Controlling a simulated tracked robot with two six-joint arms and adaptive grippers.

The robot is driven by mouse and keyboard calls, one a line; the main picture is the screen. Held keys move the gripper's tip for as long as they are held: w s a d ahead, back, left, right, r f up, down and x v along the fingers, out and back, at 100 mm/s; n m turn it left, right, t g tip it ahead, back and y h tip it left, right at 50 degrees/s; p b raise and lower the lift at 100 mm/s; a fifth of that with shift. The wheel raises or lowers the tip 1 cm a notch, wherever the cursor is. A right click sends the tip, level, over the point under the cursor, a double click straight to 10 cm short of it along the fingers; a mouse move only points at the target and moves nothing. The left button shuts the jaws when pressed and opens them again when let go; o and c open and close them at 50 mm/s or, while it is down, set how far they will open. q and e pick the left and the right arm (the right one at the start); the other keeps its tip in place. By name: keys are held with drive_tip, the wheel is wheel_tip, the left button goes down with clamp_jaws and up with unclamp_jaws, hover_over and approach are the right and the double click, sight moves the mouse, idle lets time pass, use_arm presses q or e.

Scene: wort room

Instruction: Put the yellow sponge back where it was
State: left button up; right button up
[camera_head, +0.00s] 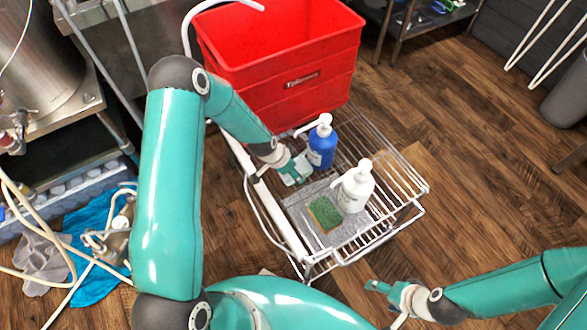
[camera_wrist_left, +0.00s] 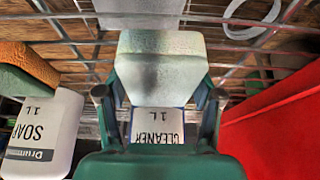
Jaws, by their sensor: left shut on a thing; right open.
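A sponge with a green top and a yellow-orange body (camera_head: 325,213) lies on a grey mat (camera_head: 297,217) on a wire rack; it also shows at the upper left of the left wrist view (camera_wrist_left: 30,65). My left gripper (camera_head: 294,172) is above the rack, left of the blue bottle. It is shut on a pale, whitish sponge-like block, seen between its fingers in the left wrist view (camera_wrist_left: 160,65). My right gripper (camera_head: 378,288) is open and empty, off the rack's front right.
A blue cleaner bottle (camera_head: 322,145) and a white soap bottle (camera_head: 356,187) stand beside the sponge. A red crate (camera_head: 290,85) stands at the back of the rack. The rack's right side (camera_head: 397,180) has bare wires.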

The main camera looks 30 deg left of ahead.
use_arm(q)
drive_tip(key=o, duration=0.9)
drive_tip(key=shift+f, duration=0.1)
drive_tip(key=shift+o, duration=0.2)
drive_tip(key=shift+r+p, duration=0.4)
drive_tip(key=shift+r, duration=0.05)
drive_tip(key=v, duration=0.3)
drive_tip(key=shift+a+r, duration=0.1)
drive_tip(key=shift+r, duration=0.25)
drive_tip(key=p+v, duration=0.7)
drive_tip(key=v, duration=0.1)
drive_tip(key=s+d+f+n+g, duration=0.1)
drive_tip(key=s+d+n, duration=0.1)
drive_tip(key=s+d, duration=0.3)
drive_tip(key=s+d+f+n+g+h, duration=0.1)
drive_tip(key=s+d+n, duration=0.2)
drive_tip(key=s+d, duration=0.2)
drive_tip(key=s+d+f+n+g, duration=0.1)
drive_tip(key=s+d+f+n, duration=0.1)
drive_tip(key=s+d, duration=0.3)
drive_tip(key=shift+s+d+n+g+h+p, duration=0.15)
drive_tip(key=shift+s+n, duration=0.2)
drive_tip(key=shift+s, duration=0.25)
drive_tip(key=shift+s+d+n+g+h+p, duration=0.15)
drive_tip(key=shift+s+n, duration=0.2)
drive_tip(key=shift+s, duration=0.3)
